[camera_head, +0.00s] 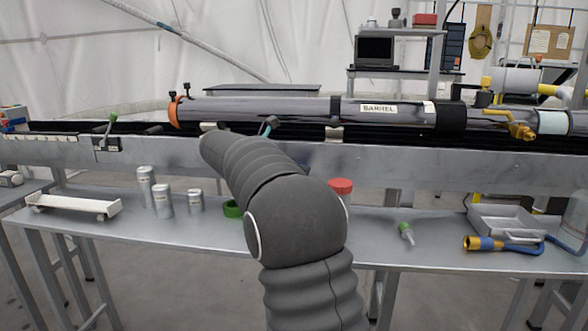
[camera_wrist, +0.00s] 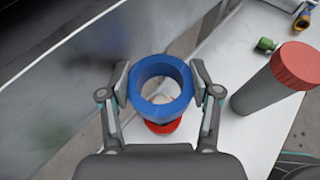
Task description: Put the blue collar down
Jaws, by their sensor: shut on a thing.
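The blue collar (camera_wrist: 160,112), a thick ring, is between the two fingers of my gripper (camera_wrist: 161,80) in the wrist view. The fingers are shut on it from left and right, and its hole faces the camera. It appears held above the grey bench (camera_wrist: 237,52). A red round object (camera_wrist: 163,126) shows partly below the collar; I cannot tell whether they touch. In the head view my arm hides the collar and most of my gripper.
A red-capped cylinder (camera_wrist: 270,88) stands right of my gripper. In the head view, a green ring (camera_head: 233,209) and several metal cylinders (camera_head: 163,201) are left on the bench; a metal tray (camera_head: 505,222) is right. A long barrel (camera_head: 270,111) lies behind.

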